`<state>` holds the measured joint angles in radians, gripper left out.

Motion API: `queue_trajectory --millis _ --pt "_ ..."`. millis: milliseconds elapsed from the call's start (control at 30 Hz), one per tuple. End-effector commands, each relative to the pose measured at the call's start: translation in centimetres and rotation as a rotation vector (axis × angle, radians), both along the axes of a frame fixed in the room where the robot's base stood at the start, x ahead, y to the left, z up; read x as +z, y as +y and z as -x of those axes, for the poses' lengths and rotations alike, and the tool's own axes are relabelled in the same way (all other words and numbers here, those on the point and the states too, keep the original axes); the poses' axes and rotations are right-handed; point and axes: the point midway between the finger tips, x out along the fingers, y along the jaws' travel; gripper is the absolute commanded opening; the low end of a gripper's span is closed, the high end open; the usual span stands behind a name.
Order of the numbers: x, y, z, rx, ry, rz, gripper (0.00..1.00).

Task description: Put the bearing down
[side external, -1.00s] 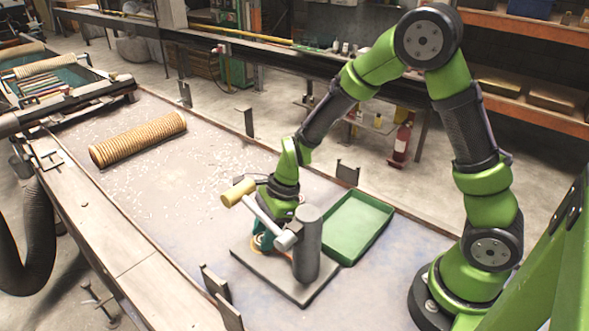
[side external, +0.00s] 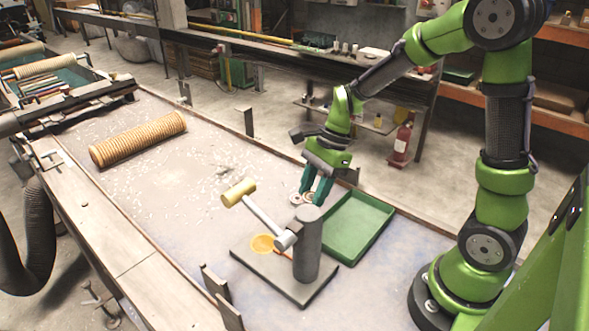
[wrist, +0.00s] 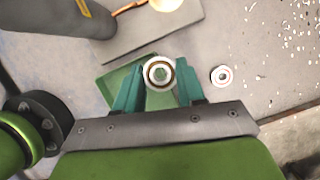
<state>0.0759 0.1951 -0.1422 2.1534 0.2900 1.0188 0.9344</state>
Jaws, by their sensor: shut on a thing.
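The bearing (wrist: 158,73), a metal ring with a dark inner band, is held between the teal fingertips of my gripper (wrist: 158,82) in the wrist view. Green shows through its hole. In the side view my gripper (side external: 316,190) points down, raised, with the bearing (side external: 309,197) at its tips, partly hidden by a finger. A green tray (side external: 352,228) lies on the table close by; in the wrist view the tray (wrist: 113,84) shows behind the fingers. A second, similar ring (wrist: 222,75) lies loose on the table, apart from my gripper.
A dark plate (side external: 280,276) carries a grey post (side external: 308,245) and a yellow disc (side external: 263,243). A ribbed tan tube (side external: 138,138) lies at the back left. The table's middle is clear except for pale scraps.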

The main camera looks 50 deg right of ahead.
Motion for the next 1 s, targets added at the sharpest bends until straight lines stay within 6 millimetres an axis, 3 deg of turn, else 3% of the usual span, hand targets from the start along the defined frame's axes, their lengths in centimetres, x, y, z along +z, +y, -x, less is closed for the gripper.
queue_trajectory --millis 133,300,467,1000 --pt "-0.8 -2.2 3.4 0.224 0.002 -0.001 0.07" --pt "-1.2 -2.5 6.0 0.479 0.000 -0.002 0.07" --pt "-1.8 -2.2 6.7 0.611 0.001 -0.002 0.07" --pt "-8.9 -2.2 6.6 0.629 0.000 -0.002 0.07"
